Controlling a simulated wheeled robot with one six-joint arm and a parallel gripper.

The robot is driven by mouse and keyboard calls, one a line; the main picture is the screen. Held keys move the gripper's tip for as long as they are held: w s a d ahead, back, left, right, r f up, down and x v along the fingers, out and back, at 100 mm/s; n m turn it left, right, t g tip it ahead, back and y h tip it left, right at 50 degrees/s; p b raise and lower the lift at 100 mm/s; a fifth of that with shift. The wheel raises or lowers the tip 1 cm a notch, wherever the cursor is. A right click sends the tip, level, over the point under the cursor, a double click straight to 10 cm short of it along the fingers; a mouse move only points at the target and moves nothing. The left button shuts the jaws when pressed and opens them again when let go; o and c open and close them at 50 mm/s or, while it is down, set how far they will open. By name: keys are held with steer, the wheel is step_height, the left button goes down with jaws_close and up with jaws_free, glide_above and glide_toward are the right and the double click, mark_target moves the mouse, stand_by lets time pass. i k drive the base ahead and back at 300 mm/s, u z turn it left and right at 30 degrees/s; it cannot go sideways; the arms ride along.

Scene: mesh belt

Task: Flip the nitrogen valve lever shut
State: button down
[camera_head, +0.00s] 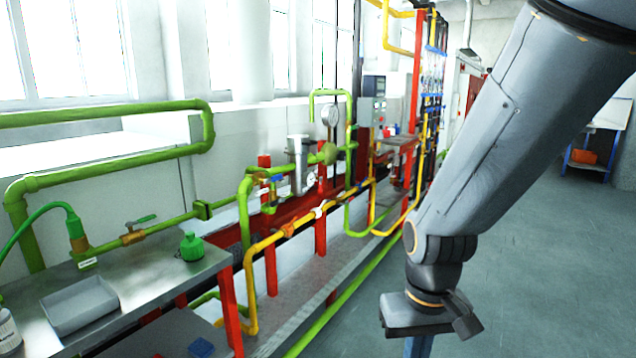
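A green valve lever (141,220) stands on a brass-coloured valve body (131,232) in a green pipe above the metal bench at the left. It runs roughly along the pipe, tilted slightly up to the right. A small pale tag (88,263) sits below the pipe beside a green hose fitting (75,228); its text is too small to read, so I cannot confirm which valve is the nitrogen one. My gripper (432,318) hangs at the lower right, far from the lever and touching nothing visible. Its fingers cannot be made out clearly.
The metal bench (150,275) bears a grey tray (80,304), a green capped bottle (192,246) and a white bottle (8,330) at the left edge. Yellow pipes (252,275) and red posts (270,270) stand between the bench and my arm. The grey floor (550,250) is open at right.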

mark_target(273, 178)
steer(key=z, duration=0.05)
steer(key=i, duration=0.7)
steer(key=u, duration=0.65)
steer(key=i, duration=0.6)
steer(key=u, duration=0.45)
